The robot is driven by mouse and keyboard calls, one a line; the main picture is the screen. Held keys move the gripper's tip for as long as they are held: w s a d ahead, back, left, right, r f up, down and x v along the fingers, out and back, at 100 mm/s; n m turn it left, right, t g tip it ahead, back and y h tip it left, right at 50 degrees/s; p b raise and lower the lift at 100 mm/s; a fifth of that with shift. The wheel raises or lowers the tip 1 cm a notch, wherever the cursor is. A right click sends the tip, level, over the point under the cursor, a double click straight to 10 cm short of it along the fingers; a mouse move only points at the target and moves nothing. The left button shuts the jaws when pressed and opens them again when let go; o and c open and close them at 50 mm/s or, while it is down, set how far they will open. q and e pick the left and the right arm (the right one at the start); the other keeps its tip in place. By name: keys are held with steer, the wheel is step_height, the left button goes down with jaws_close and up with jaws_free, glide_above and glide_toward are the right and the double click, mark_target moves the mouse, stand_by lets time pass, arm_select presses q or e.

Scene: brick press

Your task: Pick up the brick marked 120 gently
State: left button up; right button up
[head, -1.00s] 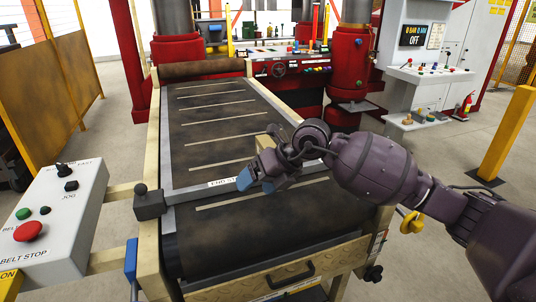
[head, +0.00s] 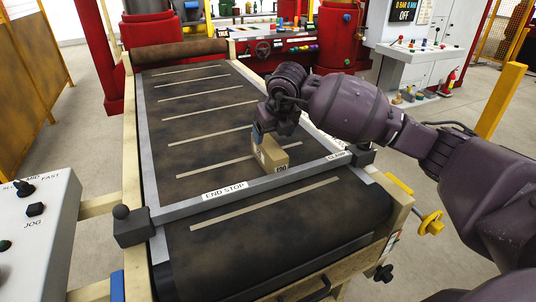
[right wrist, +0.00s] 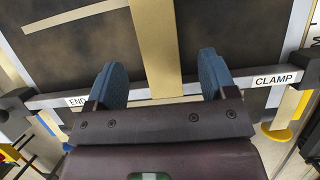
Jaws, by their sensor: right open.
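The tan brick marked 120 (head: 272,158) sits on the dark conveyor belt (head: 215,110), against the far side of the END STOP bar (head: 245,190). My right gripper (head: 258,136) is at the brick's far left end and partly hides it. In the right wrist view the brick (right wrist: 155,45) runs between the two blue fingers of my open right gripper (right wrist: 160,82), with a visible gap on each side. My left gripper is not in view.
A clamp (head: 360,153) is at the bar's right end. A grey control box (head: 40,235) stands at the left. A yellow handwheel (head: 431,223) sticks out at the belt frame's right side. The belt beyond the brick is clear.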

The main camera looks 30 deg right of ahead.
mark_target(270, 144)
steer(key=shift+x, duration=1.05)
steer(key=shift+a+f, duration=0.1)
steer(key=shift+f, duration=0.35)
steer(key=x, duration=0.4)
steer(key=shift+s+f, duration=0.1)
steer(key=shift+f, duration=0.1)
steer(key=shift+c, duration=0.2)
steer(key=shift+r, duration=0.1)
steer(key=c, duration=0.9)
steer(key=shift+r, duration=0.1)
